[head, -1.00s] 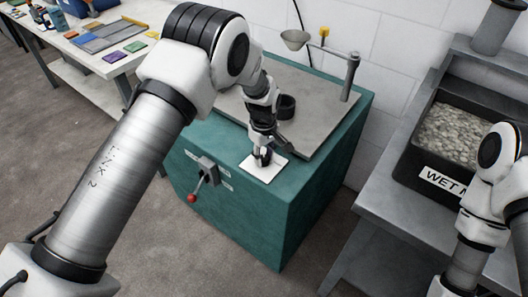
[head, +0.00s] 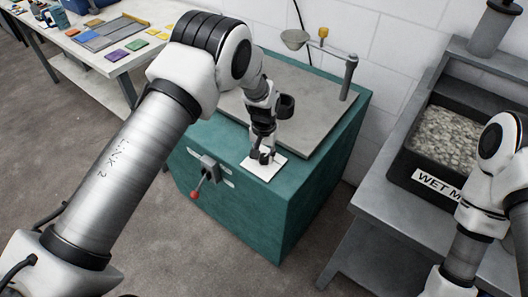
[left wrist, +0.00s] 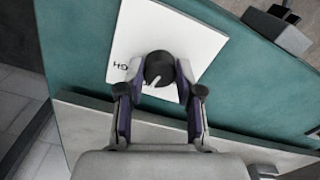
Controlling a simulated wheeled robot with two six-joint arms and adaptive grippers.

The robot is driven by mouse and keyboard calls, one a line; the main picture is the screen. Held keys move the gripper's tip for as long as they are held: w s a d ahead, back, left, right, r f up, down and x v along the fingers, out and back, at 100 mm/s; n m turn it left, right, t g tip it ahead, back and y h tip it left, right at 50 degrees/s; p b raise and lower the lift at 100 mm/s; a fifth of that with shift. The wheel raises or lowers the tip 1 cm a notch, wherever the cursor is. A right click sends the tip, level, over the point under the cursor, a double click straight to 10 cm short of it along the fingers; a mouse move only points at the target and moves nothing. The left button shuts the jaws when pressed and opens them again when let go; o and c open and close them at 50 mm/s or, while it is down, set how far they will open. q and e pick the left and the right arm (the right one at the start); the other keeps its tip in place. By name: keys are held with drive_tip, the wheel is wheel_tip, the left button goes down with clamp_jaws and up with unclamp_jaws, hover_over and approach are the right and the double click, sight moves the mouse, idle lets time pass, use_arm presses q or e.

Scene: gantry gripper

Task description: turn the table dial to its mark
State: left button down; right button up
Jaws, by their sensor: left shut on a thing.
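The dial is a round dark knob (left wrist: 159,66) with a white pointer line, on a white plate (left wrist: 129,30) on the teal cabinet's top. My left gripper (left wrist: 160,72) is shut on the knob, one finger on each side. In the head view the left gripper (head: 262,155) stands over the white plate (head: 273,172) and mostly hides the knob. My right gripper is out of view.
The teal cabinet (head: 240,205) has a red-tipped lever (head: 197,188) on its front. A grey slab (head: 305,125) lies on top behind the plate, with a post (head: 348,78) at its corner. A black bin (head: 405,170) stands on the right bench.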

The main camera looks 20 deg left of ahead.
sight(264, 156)
use_arm(q)
drive_tip(key=m+p, duration=0.1)
drive_tip(key=m, duration=0.3)
drive_tip(key=shift+m, duration=0.3)
drive_tip(key=m+p, duration=0.1)
drive_tip(key=m, duration=0.3)
drive_tip(key=shift+m, duration=0.3)
drive_tip(key=c, duration=0.8)
unclamp_jaws()
drive_tip(key=shift+o, duration=0.2)
wheel_tip(264, 156, up, 12)
